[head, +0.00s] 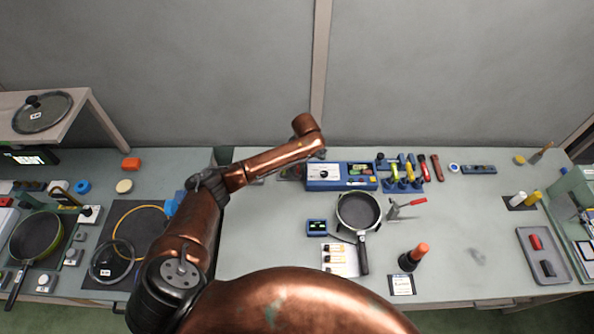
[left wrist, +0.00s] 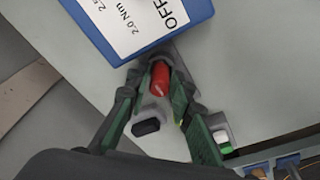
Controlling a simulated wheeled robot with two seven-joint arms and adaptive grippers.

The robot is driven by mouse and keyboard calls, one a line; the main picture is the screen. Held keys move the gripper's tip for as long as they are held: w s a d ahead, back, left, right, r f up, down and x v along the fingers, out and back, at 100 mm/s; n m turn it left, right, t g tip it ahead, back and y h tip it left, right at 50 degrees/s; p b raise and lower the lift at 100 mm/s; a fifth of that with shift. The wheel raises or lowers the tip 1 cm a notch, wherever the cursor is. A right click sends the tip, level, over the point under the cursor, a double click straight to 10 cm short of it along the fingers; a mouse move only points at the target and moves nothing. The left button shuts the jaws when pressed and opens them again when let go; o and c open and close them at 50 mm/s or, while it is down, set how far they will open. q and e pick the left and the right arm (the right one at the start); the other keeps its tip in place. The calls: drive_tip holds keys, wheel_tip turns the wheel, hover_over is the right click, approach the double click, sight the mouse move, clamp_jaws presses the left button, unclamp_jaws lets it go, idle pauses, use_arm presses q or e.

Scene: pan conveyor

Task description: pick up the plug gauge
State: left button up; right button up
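In the left wrist view a red cylindrical end (left wrist: 160,78), which looks like the plug gauge, stands between the fingertips of my left gripper (left wrist: 161,84). The two dark green fingers are close on either side of it. Whether both press on it I cannot tell. A black rounded piece (left wrist: 147,127) lies just below it on a pale grey block; I cannot tell whether they are joined. In the head view my copper forearm hides most of the left gripper, just left of the blue torque box (head: 340,177). My right gripper is not in view.
The blue box also shows in the left wrist view (left wrist: 135,25), close beside the fingertips. A grey tray (head: 536,272) with red and black pieces lies at the far right.

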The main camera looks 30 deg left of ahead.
use_arm(q)
clamp_jaws()
